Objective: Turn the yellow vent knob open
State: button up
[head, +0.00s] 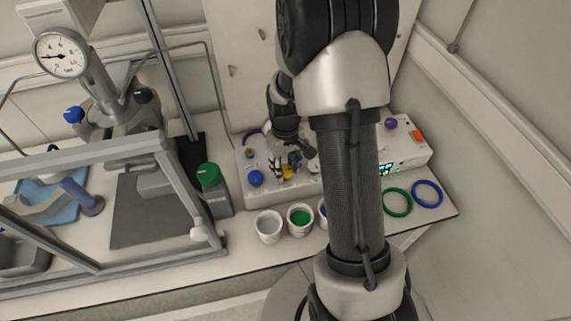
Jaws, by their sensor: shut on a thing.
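The yellow vent knob (288,171) is on the front of a pale control box on the bench, and only a small part of it shows between my fingers. My gripper (287,167) reaches down over the box and is shut on the yellow knob. My arm hides part of the box to the right of the knob. How far the knob is turned cannot be told.
Cups (268,228) stand in front. A green-capped bottle (213,192) and a metal frame (80,160) are at left. Green (397,202) and blue rings (427,194) lie right.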

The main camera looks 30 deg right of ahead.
aim_at(285, 169)
jog(key=shift+n, duration=0.8)
jog(key=o, duration=1.1)
jog(key=shift+c, duration=0.2)
notch_tip(285, 169, up, 12)
